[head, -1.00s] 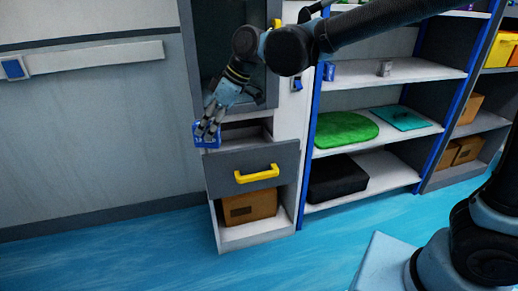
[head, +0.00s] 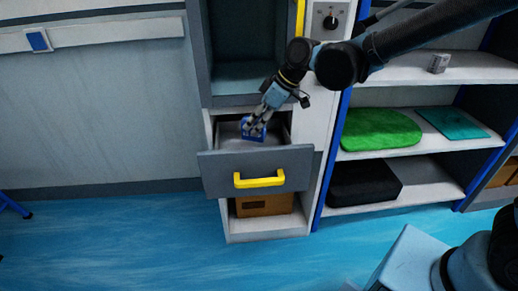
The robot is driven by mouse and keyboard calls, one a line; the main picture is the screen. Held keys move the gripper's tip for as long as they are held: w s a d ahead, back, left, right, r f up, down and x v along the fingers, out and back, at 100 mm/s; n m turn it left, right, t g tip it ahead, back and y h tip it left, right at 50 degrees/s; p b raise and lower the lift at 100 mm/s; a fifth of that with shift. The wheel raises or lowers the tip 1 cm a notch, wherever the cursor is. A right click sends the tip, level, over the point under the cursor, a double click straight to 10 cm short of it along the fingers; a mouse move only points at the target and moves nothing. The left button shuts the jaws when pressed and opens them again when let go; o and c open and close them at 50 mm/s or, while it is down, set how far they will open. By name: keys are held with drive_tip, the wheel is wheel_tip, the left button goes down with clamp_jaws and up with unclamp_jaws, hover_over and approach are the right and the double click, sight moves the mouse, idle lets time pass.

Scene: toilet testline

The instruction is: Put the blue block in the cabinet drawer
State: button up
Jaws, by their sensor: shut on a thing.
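The blue block (head: 252,135) is in my gripper (head: 256,124), which is shut on it. The gripper points down into the open cabinet drawer (head: 258,163). The block is at the drawer's opening, behind its grey front and toward the middle. I cannot tell whether it touches the drawer's floor. The drawer is pulled out and has a yellow handle (head: 259,180). The gripper's fingers partly hide the block.
An open cabinet space (head: 240,78) lies above the drawer, and a cardboard box (head: 264,204) sits below it. Shelves at the right hold a green mat (head: 378,129), a teal mat (head: 452,123) and a black case (head: 362,184). Blue floor is clear in front.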

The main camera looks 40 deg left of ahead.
drive_tip(key=shift+s+f, duration=0.1)
drive_tip(key=shift+f, duration=4.3)
drive_tip(key=shift+f, duration=0.15)
drive_tip(key=o, duration=1.2)
drive_tip(key=v, duration=1.2)
drive_tip(key=shift+d, duration=0.1)
